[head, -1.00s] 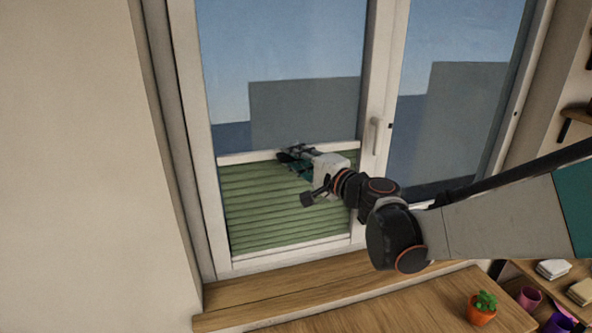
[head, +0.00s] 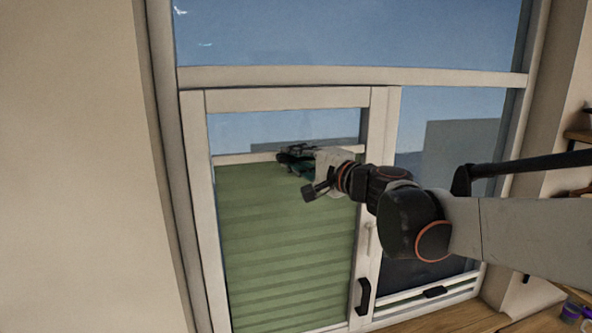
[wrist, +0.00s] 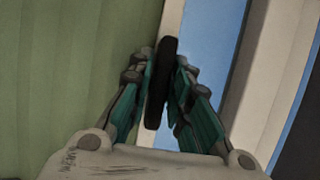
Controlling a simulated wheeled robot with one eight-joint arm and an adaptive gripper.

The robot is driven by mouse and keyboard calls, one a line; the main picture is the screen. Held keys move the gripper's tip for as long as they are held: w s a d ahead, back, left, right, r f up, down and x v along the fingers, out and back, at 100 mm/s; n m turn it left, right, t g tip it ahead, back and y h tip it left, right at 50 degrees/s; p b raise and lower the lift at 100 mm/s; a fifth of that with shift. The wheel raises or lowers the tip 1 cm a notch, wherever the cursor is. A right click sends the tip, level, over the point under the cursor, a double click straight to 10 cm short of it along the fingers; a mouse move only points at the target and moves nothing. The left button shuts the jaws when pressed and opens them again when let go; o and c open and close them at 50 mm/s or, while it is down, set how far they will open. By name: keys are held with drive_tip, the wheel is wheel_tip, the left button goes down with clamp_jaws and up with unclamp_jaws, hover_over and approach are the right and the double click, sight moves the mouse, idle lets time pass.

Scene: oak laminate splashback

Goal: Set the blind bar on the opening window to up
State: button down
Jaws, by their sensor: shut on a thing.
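The opening window (head: 386,140) is the left sash, with a pale handle (head: 368,238) on its right stile. Its green pleated blind (head: 285,240) spreads over most of the pane. The pale blind bar (head: 240,158) runs along the blind's top edge, below the sash's top rail, with a strip of sky above it. My gripper (head: 287,156) is at the bar. In the wrist view, my gripper (wrist: 162,88) is shut on a dark grip (wrist: 160,84) at the bar (wrist: 172,18). The fingers partly hide the bar.
A fixed pane (head: 450,130) is to the right, with a low pale bar bearing a black grip (head: 435,292). Another black grip (head: 363,297) is low by the sash's right stile. A wooden sill (head: 430,322) runs below. Bare wall (head: 70,160) is at left.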

drive_tip(key=shift+r+p, duration=0.3)
drive_tip(key=shift+r, duration=0.65)
drive_tip(key=c, duration=1.6)
unclamp_jaws()
drive_tip(key=v, duration=1.2)
